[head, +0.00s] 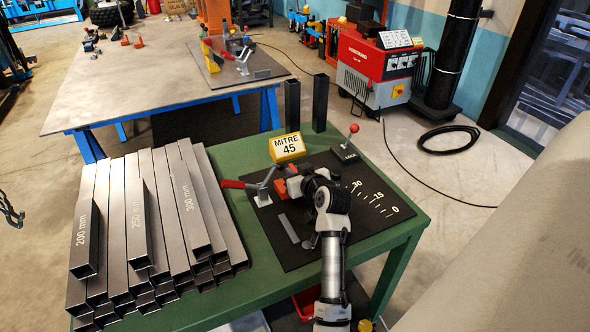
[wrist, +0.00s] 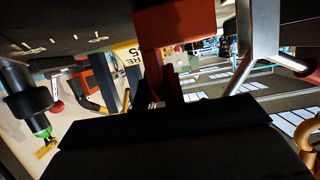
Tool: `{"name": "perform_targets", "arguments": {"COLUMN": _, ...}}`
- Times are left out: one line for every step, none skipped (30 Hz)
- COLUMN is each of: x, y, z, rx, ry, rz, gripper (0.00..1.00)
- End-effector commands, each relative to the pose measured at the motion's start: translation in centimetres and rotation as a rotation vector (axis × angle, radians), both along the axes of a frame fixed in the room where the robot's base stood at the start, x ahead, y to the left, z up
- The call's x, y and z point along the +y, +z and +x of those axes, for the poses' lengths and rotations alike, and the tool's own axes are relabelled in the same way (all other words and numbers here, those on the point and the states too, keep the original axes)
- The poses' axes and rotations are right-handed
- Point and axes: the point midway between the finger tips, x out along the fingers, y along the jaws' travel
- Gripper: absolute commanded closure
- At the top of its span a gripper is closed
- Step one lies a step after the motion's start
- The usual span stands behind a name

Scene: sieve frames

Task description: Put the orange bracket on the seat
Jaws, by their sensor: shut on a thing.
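The orange bracket (head: 293,187) is at the end of my arm in the head view, over the black board (head: 290,255) on the green table. My gripper (head: 303,184) is shut on it; the fingertips are mostly hidden by my wrist. In the wrist view the orange bracket (wrist: 175,22) stands upright at top centre, beyond the dark body of my gripper. A toggle clamp (head: 262,188) with a red handle stands just left of the bracket. A grey metal strip (head: 288,228) lies on the board nearer the camera. I cannot tell which part is the seat, or whether the bracket touches anything.
A yellow MITRE 45 sign (head: 287,147) and two dark upright posts (head: 320,103) stand behind. A red-knobbed lever (head: 347,146) is at the board's back right. Stacked steel tubes (head: 150,225) fill the table's left. The board's right side, with scale marks, is clear.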

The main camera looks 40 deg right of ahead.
Motion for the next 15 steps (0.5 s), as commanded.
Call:
{"name": "perform_targets", "arguments": {"x": -0.01, "y": 0.13, "z": 0.0, "rx": -0.004, "ry": -0.001, "rz": -0.002, "gripper": 1.0}}
{"name": "perform_targets", "arguments": {"x": -0.01, "y": 0.12, "z": 0.01, "rx": -0.003, "ry": 0.0, "rz": -0.003, "gripper": 1.0}}
{"name": "perform_targets", "arguments": {"x": 0.0, "y": 0.12, "z": 0.01, "rx": -0.003, "ry": 0.0, "rz": -0.003, "gripper": 1.0}}
{"name": "perform_targets", "arguments": {"x": 0.0, "y": 0.12, "z": 0.01, "rx": -0.003, "ry": 0.0, "rz": -0.003, "gripper": 1.0}}
{"name": "perform_targets", "arguments": {"x": 0.0, "y": 0.13, "z": 0.0, "rx": -0.003, "ry": 0.0, "rz": -0.003, "gripper": 1.0}}
{"name": "perform_targets", "arguments": {"x": 0.0, "y": 0.1, "z": 0.01, "rx": -0.003, "ry": 0.0, "rz": -0.003, "gripper": 1.0}}
{"name": "perform_targets", "arguments": {"x": 0.0, "y": 0.04, "z": 0.0, "rx": -0.003, "ry": 0.001, "rz": -0.003, "gripper": 1.0}}
{"name": "perform_targets", "arguments": {"x": 0.01, "y": -0.08, "z": 0.01, "rx": -0.003, "ry": 0.001, "rz": -0.003, "gripper": 1.0}}
{"name": "perform_targets", "arguments": {"x": 0.01, "y": -0.25, "z": 0.01, "rx": -0.003, "ry": 0.001, "rz": -0.003, "gripper": 1.0}}
{"name": "perform_targets", "arguments": {"x": 0.02, "y": -0.35, "z": 0.01, "rx": -0.004, "ry": 0.0, "rz": -0.002, "gripper": 1.0}}
{"name": "perform_targets", "arguments": {"x": 0.02, "y": -0.44, "z": 0.01, "rx": -0.003, "ry": 0.001, "rz": -0.003, "gripper": 1.0}}
{"name": "perform_targets", "arguments": {"x": 0.02, "y": -0.43, "z": 0.01, "rx": -0.001, "ry": 0.0, "rz": -0.001, "gripper": 0.85}}
{"name": "perform_targets", "arguments": {"x": 0.02, "y": -0.4, "z": 0.01, "rx": -0.001, "ry": 0.0, "rz": -0.001, "gripper": 0.81}}
{"name": "perform_targets", "arguments": {"x": 0.02, "y": -0.4, "z": 0.0, "rx": -0.001, "ry": 0.0, "rz": -0.001, "gripper": 0.77}}
{"name": "perform_targets", "arguments": {"x": 0.02, "y": -0.4, "z": 0.0, "rx": -0.001, "ry": 0.0, "rz": -0.001, "gripper": 0.72}}
